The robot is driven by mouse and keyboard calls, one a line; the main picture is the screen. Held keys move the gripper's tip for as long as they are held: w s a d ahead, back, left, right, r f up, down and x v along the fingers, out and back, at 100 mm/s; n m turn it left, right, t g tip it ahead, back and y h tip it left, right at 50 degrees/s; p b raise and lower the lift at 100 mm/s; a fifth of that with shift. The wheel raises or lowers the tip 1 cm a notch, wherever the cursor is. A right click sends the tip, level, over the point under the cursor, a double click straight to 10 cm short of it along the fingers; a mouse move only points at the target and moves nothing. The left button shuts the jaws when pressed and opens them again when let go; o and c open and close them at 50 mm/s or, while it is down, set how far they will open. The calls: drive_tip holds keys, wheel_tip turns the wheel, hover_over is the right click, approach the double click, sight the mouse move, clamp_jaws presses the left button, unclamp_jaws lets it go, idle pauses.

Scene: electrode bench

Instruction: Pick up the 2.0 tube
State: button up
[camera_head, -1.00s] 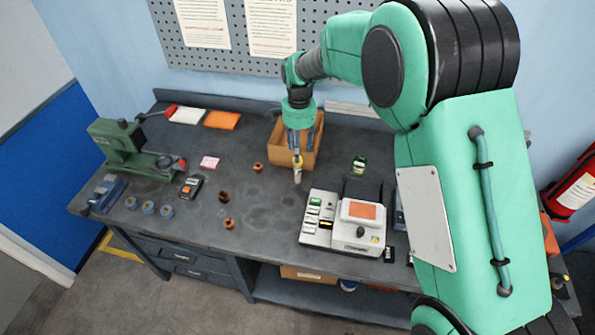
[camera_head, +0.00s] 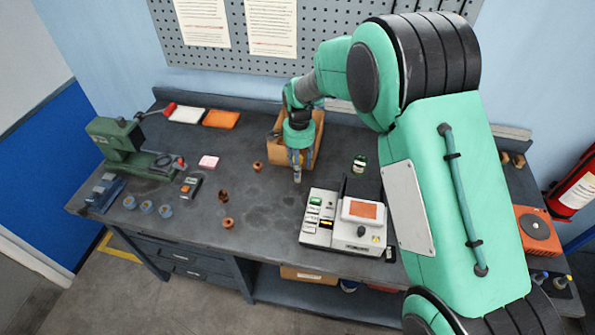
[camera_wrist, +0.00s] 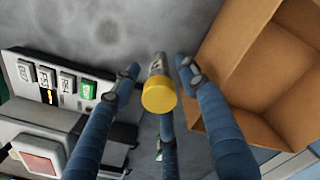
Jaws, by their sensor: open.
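A small tube (camera_wrist: 158,66) with a yellow cap stands on the bench, seen from above in the wrist view; its grey lower part shows past the cap. No number on it can be read. In the head view only its pale lower part (camera_head: 297,178) shows; my fingers hide the cap. My gripper (camera_wrist: 157,72) has blue fingers and is open. The fingers stand around the tube, with gaps visible to the left and right of it. My gripper also shows in the head view (camera_head: 297,168), pointing down over the tube.
An open cardboard box (camera_head: 313,143) stands close behind and right of the gripper. A white tester (camera_head: 340,222) with an orange panel stands in front and to the right. Small copper-coloured pieces (camera_head: 228,223) lie to the left. A green press (camera_head: 118,140) stands far left.

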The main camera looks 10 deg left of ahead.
drive_tip(key=shift+f, duration=0.2)
drive_tip(key=shift+s+a+f+b, duration=0.15)
drive_tip(key=shift+f+b, duration=0.5)
drive_tip(key=shift+f, duration=1.8)
clamp_jaws()
